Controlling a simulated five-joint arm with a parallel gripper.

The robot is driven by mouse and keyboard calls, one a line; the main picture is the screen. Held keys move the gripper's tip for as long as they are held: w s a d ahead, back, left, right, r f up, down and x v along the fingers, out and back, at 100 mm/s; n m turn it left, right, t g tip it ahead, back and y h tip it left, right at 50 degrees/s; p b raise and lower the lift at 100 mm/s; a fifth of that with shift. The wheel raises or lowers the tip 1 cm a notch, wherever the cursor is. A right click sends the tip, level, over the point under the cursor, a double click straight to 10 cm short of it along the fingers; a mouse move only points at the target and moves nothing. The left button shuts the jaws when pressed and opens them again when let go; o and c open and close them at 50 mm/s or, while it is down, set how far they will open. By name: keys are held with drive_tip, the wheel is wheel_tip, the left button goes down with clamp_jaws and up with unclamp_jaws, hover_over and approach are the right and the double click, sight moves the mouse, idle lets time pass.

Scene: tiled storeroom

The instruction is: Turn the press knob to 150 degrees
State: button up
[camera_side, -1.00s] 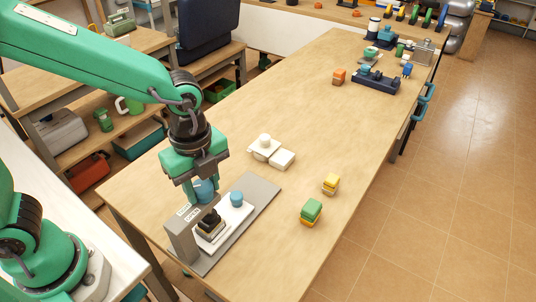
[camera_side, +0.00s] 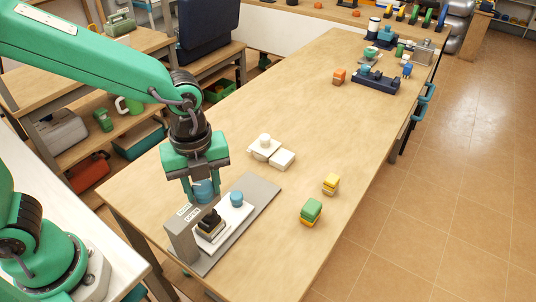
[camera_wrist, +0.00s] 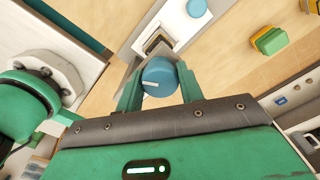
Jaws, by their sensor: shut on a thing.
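The blue press knob (camera_side: 204,187) sits at the upper left of the grey press (camera_side: 263,193). My gripper (camera_side: 202,194) points down over it, with its fingers shut on the knob's sides. In the wrist view the knob (camera_wrist: 160,79) is between the two green fingers (camera_wrist: 159,86), and its white mark points toward the left finger. The press has a grey upright with labels, one reading OPEN, and a white plate (camera_side: 239,215). On the plate are a dark stepped block (camera_side: 210,222) and a small blue cylinder (camera_side: 237,198). The knob's far side is partly hidden by the fingers.
White blocks (camera_side: 282,160) lie behind the press. A green and yellow stack (camera_side: 311,210) and a yellow block (camera_side: 331,183) stand to its right. A dark blue holder (camera_side: 376,82) and an orange block (camera_side: 339,76) are farther back. The middle of the table is clear.

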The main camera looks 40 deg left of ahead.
sight(202, 185)
drive_tip(key=o, duration=1)
drive_tip(key=shift+r, duration=0.1)
drive_tip(key=shift+r, duration=3.85)
drive_tip(key=shift+a+r+n, duration=0.15)
drive_tip(key=shift+a+n, duration=0.3)
drive_tip(key=shift+n, duration=0.05)
drive_tip(key=s+a+r+n+t, duration=0.1)
drive_tip(key=s+a+n+t, duration=0.1)
drive_tip(key=a+n, duration=0.5)
drive_tip(key=s+a+r+n+t, duration=0.1)
drive_tip(key=s+a+n+t, duration=0.2)
drive_tip(key=a+n, duration=0.5)
drive_tip(key=shift+s+r+n+t, duration=0.2)
drive_tip(key=shift+r+n+t, duration=0.1)
drive_tip(key=shift+n, duration=4.1)
